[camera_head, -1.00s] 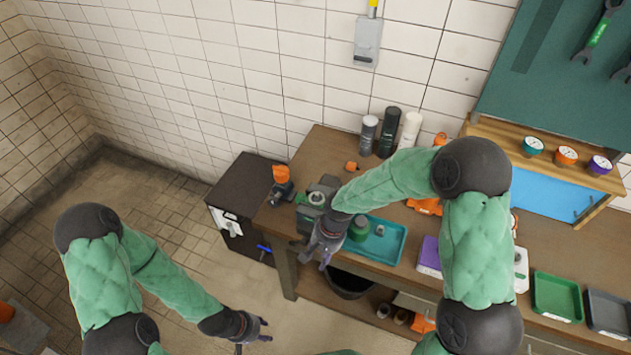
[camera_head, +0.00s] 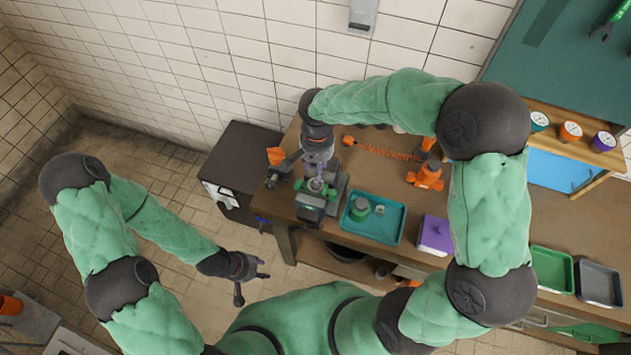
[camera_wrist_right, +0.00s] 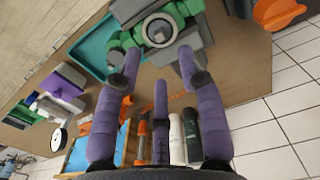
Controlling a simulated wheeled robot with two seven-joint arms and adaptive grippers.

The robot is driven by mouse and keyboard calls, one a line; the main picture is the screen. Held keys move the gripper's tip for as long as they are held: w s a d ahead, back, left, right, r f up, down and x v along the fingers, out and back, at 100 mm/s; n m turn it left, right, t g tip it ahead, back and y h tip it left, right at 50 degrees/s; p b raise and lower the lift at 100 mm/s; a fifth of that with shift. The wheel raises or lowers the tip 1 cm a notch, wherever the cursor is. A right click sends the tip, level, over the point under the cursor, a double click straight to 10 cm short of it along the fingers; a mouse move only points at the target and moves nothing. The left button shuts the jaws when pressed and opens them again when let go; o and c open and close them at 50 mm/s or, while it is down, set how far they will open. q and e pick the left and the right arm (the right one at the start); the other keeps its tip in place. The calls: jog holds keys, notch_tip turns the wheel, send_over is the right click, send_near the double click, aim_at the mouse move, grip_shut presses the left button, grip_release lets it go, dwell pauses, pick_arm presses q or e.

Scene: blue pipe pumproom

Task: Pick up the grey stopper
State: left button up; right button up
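A small grey piece (camera_head: 380,209), which may be the grey stopper, is in the teal tray (camera_head: 398,226) beside a round green part (camera_head: 359,208). Left of the tray stands a grey-green machine (camera_head: 312,205) with a round ring on top; it also shows in the right wrist view (camera_wrist_right: 162,30). My right gripper (camera_head: 318,178) is above this machine. In the wrist view its purple fingers (camera_wrist_right: 159,68) are spread, with nothing between them and the ring just beyond the tips. My left gripper (camera_head: 256,282) hangs open and empty over the floor, left of the workbench.
On the workbench (camera_head: 400,183) are orange tools (camera_head: 427,176), a coiled orange hose (camera_head: 385,151) and a purple box (camera_head: 435,233). Green (camera_head: 552,269) and dark grey (camera_head: 600,285) trays lie to the right. A dark cabinet (camera_head: 238,165) stands left of the bench. The tiled wall is close behind.

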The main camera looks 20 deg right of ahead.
aim_at(316, 184)
jog(key=shift+w+f, duration=0.25)
jog(key=shift+f, duration=0.4)
jog(key=shift+s+f, duration=0.2)
jog(key=shift+f, duration=0.1)
notch_tip(316, 184, down, 4)
jog(key=shift+s+a+f+p, duration=0.1)
jog(key=shift+a+f+p, duration=0.1)
jog(key=shift+p, duration=0.1)
grip_shut()
